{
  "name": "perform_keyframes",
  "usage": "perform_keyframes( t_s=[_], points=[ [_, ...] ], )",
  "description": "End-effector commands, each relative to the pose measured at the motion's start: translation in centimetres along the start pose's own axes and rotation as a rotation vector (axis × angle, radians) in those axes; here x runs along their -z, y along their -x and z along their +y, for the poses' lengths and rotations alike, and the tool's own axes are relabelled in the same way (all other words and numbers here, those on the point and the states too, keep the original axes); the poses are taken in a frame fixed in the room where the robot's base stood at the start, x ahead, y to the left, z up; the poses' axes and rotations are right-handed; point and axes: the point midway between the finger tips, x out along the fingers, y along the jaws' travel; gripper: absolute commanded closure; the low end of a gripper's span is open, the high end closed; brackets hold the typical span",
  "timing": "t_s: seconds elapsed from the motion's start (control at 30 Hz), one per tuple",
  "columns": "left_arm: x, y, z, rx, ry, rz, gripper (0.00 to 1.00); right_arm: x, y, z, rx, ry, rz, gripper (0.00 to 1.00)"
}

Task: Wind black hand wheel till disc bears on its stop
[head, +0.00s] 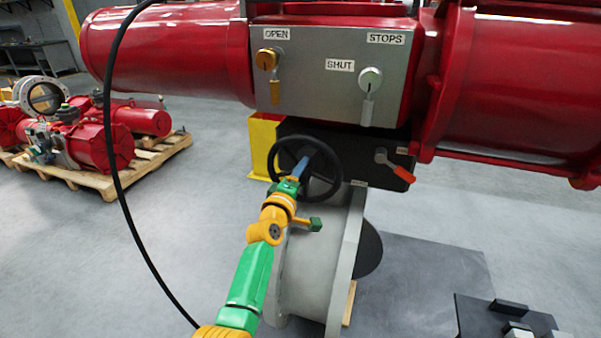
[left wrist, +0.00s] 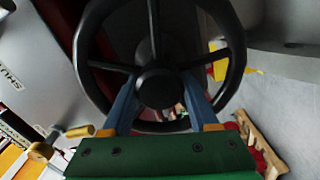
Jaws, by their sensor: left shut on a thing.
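The black hand wheel (head: 271,160) stands on the dark gearbox (head: 350,150) under the red actuator. My left gripper (head: 300,168) reaches it from the front and below, with its blue fingers inside the rim. In the left wrist view, the wheel's rim, spokes and round hub (left wrist: 158,88) fill the upper middle. The fingers of my left gripper (left wrist: 160,105) lie on both sides of the hub, shut on the wheel. A dark disc (head: 369,250) shows partly behind the grey valve body (head: 310,262); its stop cannot be made out. My right gripper is not in view.
An orange-handled lever (head: 398,172) is right of the wheel. The grey panel (head: 325,75) above carries yellow and white handles. A black hose (head: 118,185) hangs at left. Red actuators lie on a pallet (head: 110,182). A black plate with blocks (head: 480,318) is at lower right.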

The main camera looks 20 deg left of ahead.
Motion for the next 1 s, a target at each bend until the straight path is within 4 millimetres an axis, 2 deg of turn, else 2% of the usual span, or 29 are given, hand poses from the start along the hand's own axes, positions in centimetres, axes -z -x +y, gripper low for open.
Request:
perform_keyframes(
  t_s=[0.2,1.0],
  points=[
    [-0.02,0.00,-0.05,0.001,0.056,-0.001,1.00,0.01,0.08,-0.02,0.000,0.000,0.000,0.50],
    [0.04,0.00,-0.03,0.000,0.054,0.001,1.00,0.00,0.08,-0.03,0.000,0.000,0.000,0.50]
  ],
)
